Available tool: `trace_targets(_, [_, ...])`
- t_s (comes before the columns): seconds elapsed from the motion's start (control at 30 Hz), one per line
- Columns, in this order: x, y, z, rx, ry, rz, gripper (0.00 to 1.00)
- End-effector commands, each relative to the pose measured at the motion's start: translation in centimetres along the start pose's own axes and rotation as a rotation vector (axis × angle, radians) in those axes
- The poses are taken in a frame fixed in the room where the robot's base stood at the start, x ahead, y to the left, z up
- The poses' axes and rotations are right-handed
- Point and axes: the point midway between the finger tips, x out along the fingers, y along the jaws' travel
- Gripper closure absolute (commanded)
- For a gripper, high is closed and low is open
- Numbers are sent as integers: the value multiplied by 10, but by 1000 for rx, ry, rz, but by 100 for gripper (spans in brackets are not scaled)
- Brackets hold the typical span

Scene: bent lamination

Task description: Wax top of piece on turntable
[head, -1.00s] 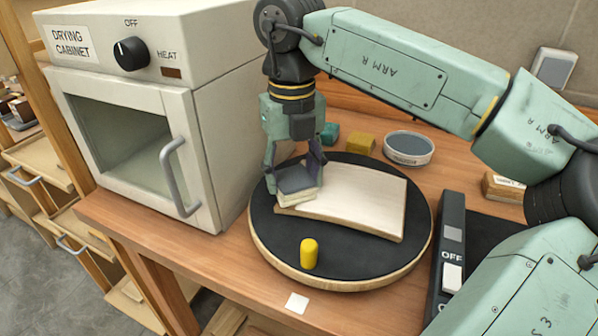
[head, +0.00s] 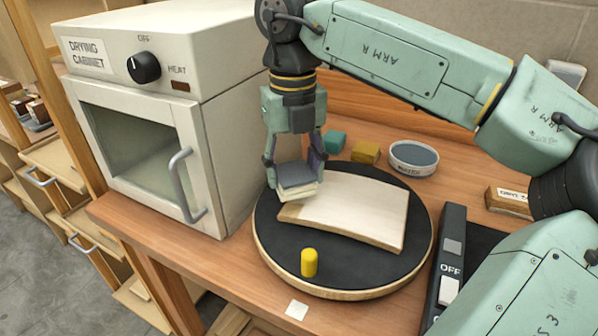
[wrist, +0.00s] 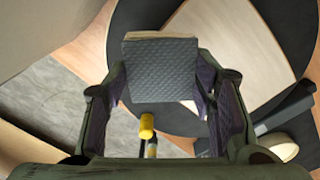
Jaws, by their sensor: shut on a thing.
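The piece (head: 350,212) is a pale, gently bent wooden board lying on the black-topped round turntable (head: 365,272). It also shows in the wrist view (wrist: 228,48). My gripper (head: 294,173) points down over the piece's left end. It is shut on a pad (head: 297,190) with a quilted grey top and a pale lower layer, also clear in the wrist view (wrist: 160,68). The pad is tilted and overlaps the piece's left end. I cannot tell whether it touches the piece. The pad hides part of that end.
A yellow peg (head: 309,262) stands at the turntable's front. A drying cabinet (head: 228,150) is close on the left. A labelled round tin (head: 414,158), a yellow block (head: 366,152) and a teal block (head: 335,141) stand behind. A switch box (head: 451,262) marked OFF is at right.

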Motion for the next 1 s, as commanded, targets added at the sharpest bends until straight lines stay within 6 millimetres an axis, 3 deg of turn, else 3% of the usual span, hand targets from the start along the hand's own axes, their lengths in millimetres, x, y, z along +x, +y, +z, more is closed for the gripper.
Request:
trace_targets(0.5, [-47, 13, 2, -14, -1, 0, 71])
trace_targets(1.0, [-51, 15, 1, -15, 0, 0, 71])
